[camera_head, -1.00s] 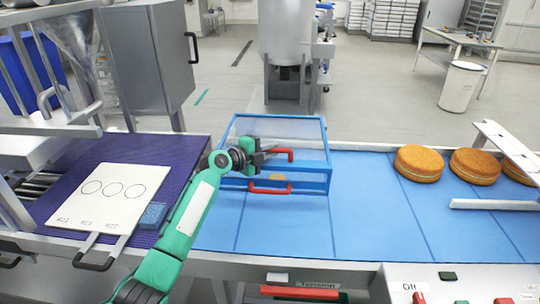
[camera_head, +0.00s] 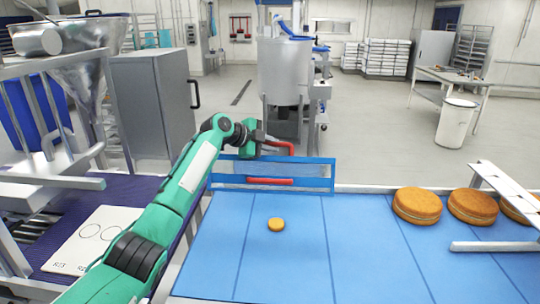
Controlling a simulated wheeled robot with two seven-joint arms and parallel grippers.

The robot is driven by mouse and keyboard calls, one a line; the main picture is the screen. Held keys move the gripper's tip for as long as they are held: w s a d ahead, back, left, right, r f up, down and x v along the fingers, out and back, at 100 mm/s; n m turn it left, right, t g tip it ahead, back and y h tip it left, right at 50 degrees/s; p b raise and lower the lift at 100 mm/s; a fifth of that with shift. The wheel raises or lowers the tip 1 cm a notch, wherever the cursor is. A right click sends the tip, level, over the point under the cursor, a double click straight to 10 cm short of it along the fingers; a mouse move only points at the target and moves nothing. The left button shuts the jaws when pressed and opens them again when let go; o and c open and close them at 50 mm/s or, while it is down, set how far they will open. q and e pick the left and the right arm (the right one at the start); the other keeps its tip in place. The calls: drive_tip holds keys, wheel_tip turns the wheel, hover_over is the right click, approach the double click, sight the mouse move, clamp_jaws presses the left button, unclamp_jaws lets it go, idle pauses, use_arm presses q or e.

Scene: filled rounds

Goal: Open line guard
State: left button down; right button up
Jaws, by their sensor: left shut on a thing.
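The line guard (camera_head: 312,172), a blue-framed clear panel with red handles, stands raised at the far edge of the blue conveyor belt (camera_head: 300,265). My left gripper (camera_head: 266,146) is at the guard's upper edge, shut on its upper red handle (camera_head: 282,146). A second red handle (camera_head: 270,181) shows lower on the guard. A small round golden piece (camera_head: 276,224) lies uncovered on the belt in front of the guard. My right gripper is out of view.
Several large round cakes (camera_head: 416,204) sit on the belt at right, by a white rail (camera_head: 495,246). A white board with circles (camera_head: 95,240) lies at left, partly hidden by my left arm. The belt's front middle is clear.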

use_arm(q)
drive_tip(key=shift+w+r, duration=0.65)
drive_tip(key=shift+r, duration=0.3)
drive_tip(key=shift+w+r+n+g+p, duration=0.3)
drive_tip(key=shift+w+r+g, duration=0.1)
drive_tip(key=shift+w, duration=0.05)
drive_tip(key=c, duration=1.4)
unclamp_jaws()
